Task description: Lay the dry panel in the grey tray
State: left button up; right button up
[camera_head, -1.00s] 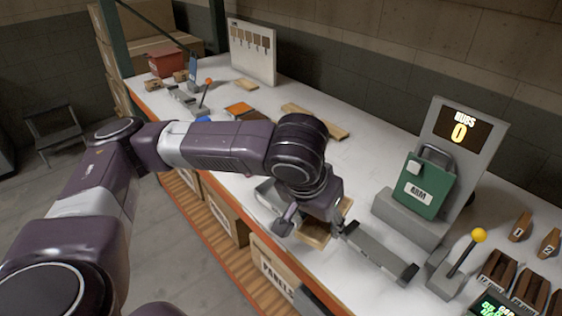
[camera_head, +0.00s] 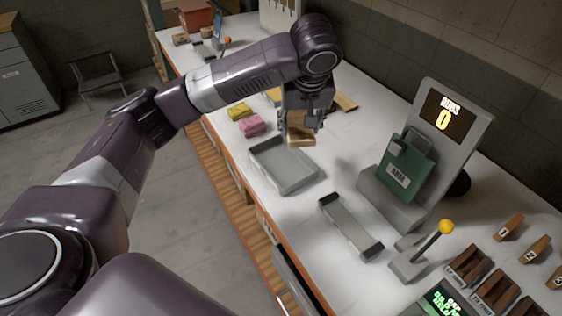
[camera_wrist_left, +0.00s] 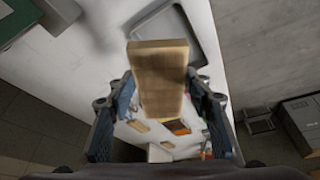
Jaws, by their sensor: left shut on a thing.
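My left gripper (camera_head: 302,124) is shut on a light wooden panel (camera_head: 301,140). The left wrist view shows the panel (camera_wrist_left: 160,72) upright between the two fingers, its end face towards the top of the picture. The grey tray (camera_head: 286,167) is a shallow, empty rectangle on the white bench. In the head view the panel is just beyond the tray's far edge; its exact height above the bench is hard to tell. The tray (camera_wrist_left: 178,27) also shows past the panel in the left wrist view. My right gripper is not in view.
Pink cloths (camera_head: 252,126) and a yellow cloth (camera_head: 239,112) lie left of the tray.

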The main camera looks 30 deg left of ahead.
aim_at(291, 115)
pick_arm(q)
jog(key=w+n, duration=0.1)
jog(key=w+a+r+n+p, duration=0.1)
jog(key=shift+w+a+n+g+y, duration=0.25)
jog(key=shift+w+n+g+y, duration=0.05)
jog(key=shift+y, duration=0.1)
jog(key=shift+w+a+n+g+y+p, duration=0.3)
jog(key=shift+w+a+n+p, duration=0.2)
jog(key=shift+a+n+p, duration=0.35)
jog(key=shift+a+f+n, duration=0.2)
jog(key=shift+a+n, duration=0.15)
jog(key=shift+n, duration=0.2)
jog(key=f+b, duration=0.1)
jog(key=f, duration=0.4)
jog(key=f+b, duration=0.1)
jog(key=f, duration=0.4)
jog(key=f+b, duration=0.2)
jog(key=f, duration=0.3)
jog(key=shift+a, duration=0.35)
jog(key=shift+f, duration=0.65)
jog(key=shift+f+p, duration=0.45)
jog(key=shift+f, duration=1.5)
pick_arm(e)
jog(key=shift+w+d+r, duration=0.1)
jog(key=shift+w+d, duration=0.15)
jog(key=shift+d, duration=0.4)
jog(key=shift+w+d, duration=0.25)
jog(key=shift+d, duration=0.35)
pick_arm(q)
jog(key=shift+d, duration=0.1)
